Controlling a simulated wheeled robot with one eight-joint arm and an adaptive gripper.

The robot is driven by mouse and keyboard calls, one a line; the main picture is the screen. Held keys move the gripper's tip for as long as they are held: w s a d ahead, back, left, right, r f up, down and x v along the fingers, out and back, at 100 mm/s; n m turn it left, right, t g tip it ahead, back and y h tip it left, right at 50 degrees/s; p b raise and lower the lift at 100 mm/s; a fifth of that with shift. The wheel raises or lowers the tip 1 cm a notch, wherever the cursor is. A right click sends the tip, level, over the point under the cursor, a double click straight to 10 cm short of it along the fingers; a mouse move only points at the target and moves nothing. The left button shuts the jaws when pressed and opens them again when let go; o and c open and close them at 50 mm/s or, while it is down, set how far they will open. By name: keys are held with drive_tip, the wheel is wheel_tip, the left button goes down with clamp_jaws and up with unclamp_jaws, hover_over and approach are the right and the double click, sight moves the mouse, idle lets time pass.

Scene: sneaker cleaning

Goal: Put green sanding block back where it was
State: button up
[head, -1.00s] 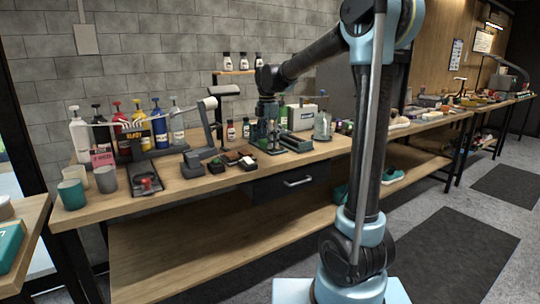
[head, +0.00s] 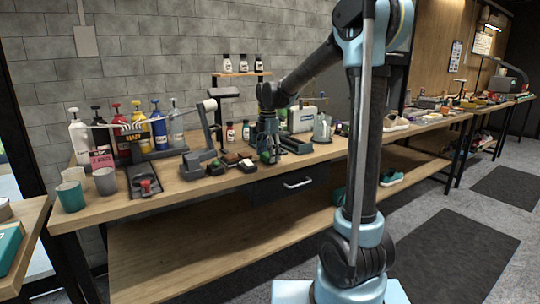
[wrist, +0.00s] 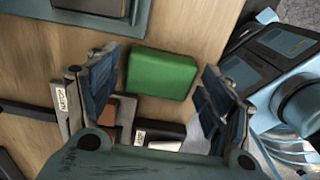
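The green sanding block (wrist: 162,74) shows in the wrist view above the bare wood of the workbench, just outside the tray of blocks. My gripper (wrist: 160,66) is open, with one finger to the left of the block and one to the right. Gaps show on both sides, so the fingers do not appear to grip it. In the head view my gripper (head: 268,150) is low over the bench, behind the small blocks, and largely hides the green block. A dark tray with labelled slots (wrist: 125,120) lies below the block in the wrist view, partly hidden by my gripper.
A dark holder (head: 296,143) stands right of my gripper, near a white box (head: 302,119) and a clear jug (head: 322,128). Bare wood (head: 225,187) shows along the front edge.

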sight(268, 154)
drive_tip(key=shift+r, duration=0.1)
wheel_tip(268, 154, up, 12)
drive_tip(key=s+d+f+m, duration=0.2)
drive_tip(key=s+d+m, duration=0.3)
drive_tip(key=s+d, duration=0.2)
drive_tip(key=s+d+f+m+t, duration=0.1)
drive_tip(key=s+d+f+m, duration=0.6)
drive_tip(key=s+f+m, duration=0.2)
drive_tip(key=s+d+f+m+t, duration=0.1)
drive_tip(key=s+d+f+m, duration=0.7)
drive_tip(key=s, duration=0.8)
wheel_tip(268, 154, down, 5)
drive_tip(key=m, duration=0.2)
drive_tip(key=shift+m, duration=0.3)
drive_tip(key=shift+r, duration=0.1)
drive_tip(key=shift+c, duration=0.6)
